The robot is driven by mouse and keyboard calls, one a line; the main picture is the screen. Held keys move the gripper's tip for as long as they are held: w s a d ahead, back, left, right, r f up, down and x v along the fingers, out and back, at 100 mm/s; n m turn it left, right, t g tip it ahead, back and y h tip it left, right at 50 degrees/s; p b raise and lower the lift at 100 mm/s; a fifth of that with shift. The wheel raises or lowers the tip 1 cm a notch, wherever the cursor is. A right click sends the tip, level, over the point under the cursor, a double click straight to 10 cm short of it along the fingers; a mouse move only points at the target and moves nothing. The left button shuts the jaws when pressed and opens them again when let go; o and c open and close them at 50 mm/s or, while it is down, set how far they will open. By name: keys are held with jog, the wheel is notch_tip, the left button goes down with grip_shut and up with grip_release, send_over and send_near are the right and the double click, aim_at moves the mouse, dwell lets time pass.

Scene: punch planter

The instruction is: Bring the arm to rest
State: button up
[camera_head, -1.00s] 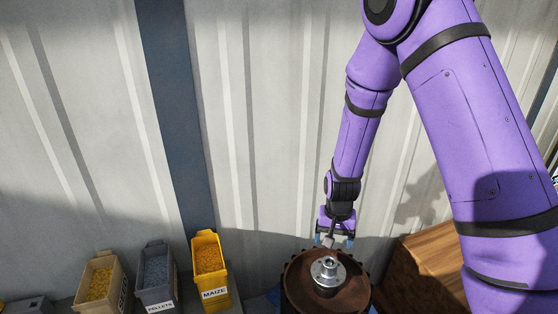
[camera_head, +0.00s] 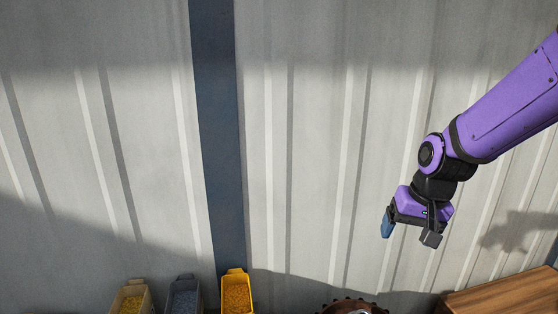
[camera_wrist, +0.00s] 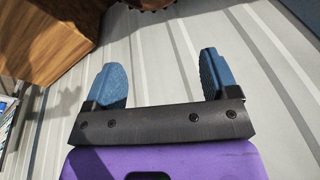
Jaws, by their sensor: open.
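My gripper (camera_head: 408,232) hangs at the right in the head view, in front of the corrugated wall and well above the toothed brown wheel. In the wrist view my gripper (camera_wrist: 160,82) shows two blue fingers spread wide apart. Nothing is between the fingers. My purple arm reaches in from the right edge of the head view.
Below are grey (camera_head: 185,300), beige and yellow bins (camera_head: 236,291) of grain. The brown toothed wheel (camera_head: 345,305) shows at the bottom edge. A wooden box (camera_head: 505,296) is at the lower right. The pale wall (camera_head: 310,150) stands behind; the space before it is free.

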jog(key=s+d+r+n+t, duration=0.1)
jog(key=s+d+r, duration=0.1)
jog(key=s+r, duration=0.4)
jog(key=s+d+r+n+t+h, duration=0.1)
jog(key=s+d+r+t, duration=0.1)
jog(key=s+r, duration=0.5)
jog(key=s, duration=0.5)
jog(key=shift+d+r, duration=0.15)
jog(key=shift+r, duration=0.1)
